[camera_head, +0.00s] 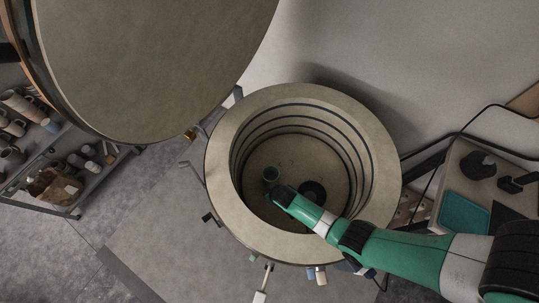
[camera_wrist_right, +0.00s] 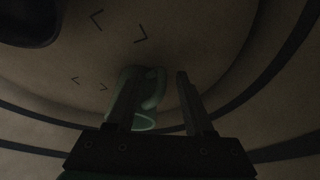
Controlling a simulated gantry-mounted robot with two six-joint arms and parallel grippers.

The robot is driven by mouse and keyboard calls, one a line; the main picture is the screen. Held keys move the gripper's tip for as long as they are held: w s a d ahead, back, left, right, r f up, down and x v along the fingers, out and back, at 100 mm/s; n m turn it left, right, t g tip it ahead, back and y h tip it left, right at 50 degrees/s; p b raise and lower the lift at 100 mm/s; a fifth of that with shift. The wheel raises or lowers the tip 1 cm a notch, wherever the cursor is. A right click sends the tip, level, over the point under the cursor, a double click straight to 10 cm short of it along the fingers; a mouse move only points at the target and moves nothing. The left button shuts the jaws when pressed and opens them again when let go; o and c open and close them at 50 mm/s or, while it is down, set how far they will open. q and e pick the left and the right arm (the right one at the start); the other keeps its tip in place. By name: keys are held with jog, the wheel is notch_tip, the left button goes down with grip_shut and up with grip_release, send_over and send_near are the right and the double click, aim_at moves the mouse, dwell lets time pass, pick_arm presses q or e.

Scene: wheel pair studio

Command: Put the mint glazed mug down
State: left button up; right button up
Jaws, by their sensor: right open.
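The mint glazed mug (camera_head: 270,174) is inside the round kiln (camera_head: 231,130), on the left part of its floor, with its opening facing up. In the right wrist view the mug (camera_wrist_right: 146,122) is dim and partly covered by one finger of my right gripper (camera_wrist_right: 158,74). Its handle shows between the two fingers. The fingers stand apart, so the gripper is open around or near the handle; contact is too dark to tell. In the head view my right gripper (camera_head: 282,194) reaches down into the kiln beside the mug. My left gripper is in neither view.
The kiln's banded wall surrounds my right gripper. A dark round thing (camera_head: 313,191) lies on the kiln floor, right of the mug. Corner marks (camera_wrist_right: 140,33) show on the floor. The large lid (camera_head: 150,60) stands open at upper left. A shelf cart (camera_head: 75,190) stands left.

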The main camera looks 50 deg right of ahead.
grip_shut()
dwell(1.4)
